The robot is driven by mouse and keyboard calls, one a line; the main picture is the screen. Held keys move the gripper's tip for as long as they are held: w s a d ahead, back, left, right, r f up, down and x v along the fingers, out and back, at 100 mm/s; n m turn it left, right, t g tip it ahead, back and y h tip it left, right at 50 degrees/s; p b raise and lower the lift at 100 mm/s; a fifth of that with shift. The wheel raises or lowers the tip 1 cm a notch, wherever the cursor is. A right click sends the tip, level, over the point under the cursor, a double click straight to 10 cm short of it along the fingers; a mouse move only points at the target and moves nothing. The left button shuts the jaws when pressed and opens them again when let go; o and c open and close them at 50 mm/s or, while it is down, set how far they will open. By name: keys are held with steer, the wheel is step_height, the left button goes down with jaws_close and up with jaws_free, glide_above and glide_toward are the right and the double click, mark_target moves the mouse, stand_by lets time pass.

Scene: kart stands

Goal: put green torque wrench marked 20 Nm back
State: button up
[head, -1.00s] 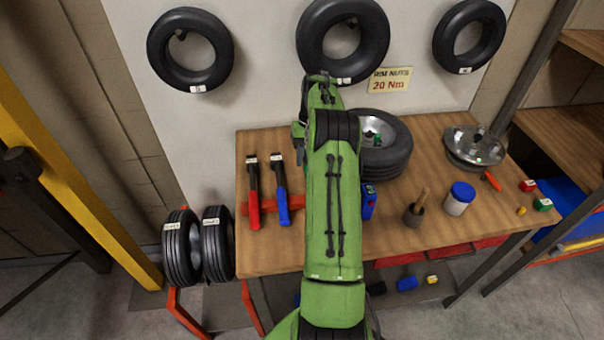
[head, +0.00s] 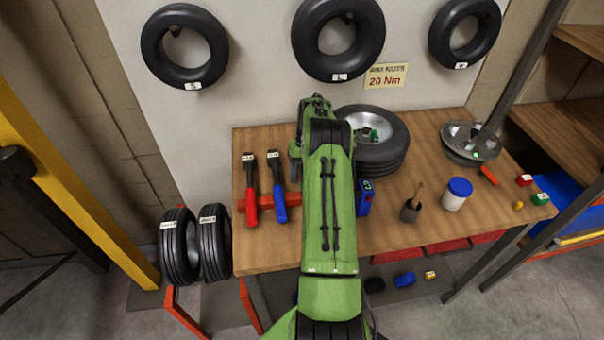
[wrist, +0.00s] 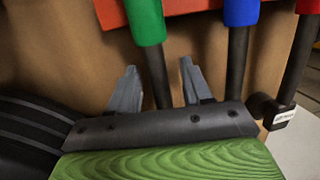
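The green torque wrench shows in the wrist view, with a green handle (wrist: 145,20) at the top and a dark shaft below it. My gripper (wrist: 158,80) is open, its two grey fingers apart on either side of that shaft with visible gaps. The handle lies against the red rack (wrist: 190,6).
A blue device (head: 365,197), a cup with a brush (head: 410,211) and a blue-lidded tub (head: 457,194) are further right. A "20 Nm" sign (head: 386,77) hangs on the wall.

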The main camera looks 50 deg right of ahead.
steer(key=shift+r, duration=0.1)
steer(key=p+v, duration=0.3)
steer(key=v, duration=0.9)
steer(key=w+a+r+n+t+h, duration=0.2)
steer(key=a+r+n+h, duration=0.15)
steer(key=a+r, duration=1.7)
steer(key=s+a+r+n+t, duration=0.1)
steer(key=s+a+n+t, duration=0.15)
steer(key=s+a, duration=1)
steer(key=s+a+f+n, duration=0.1)
steer(key=s+a+f, duration=0.1)
steer(key=s+a, duration=0.1)
steer(key=s+a+f+t, duration=0.1)
steer(key=s+a+f, duration=0.2)
steer(key=s, duration=0.3)
steer(key=shift+n+y, duration=0.4)
steer(key=shift+y, duration=0.05)
steer(key=shift+f, duration=0.1)
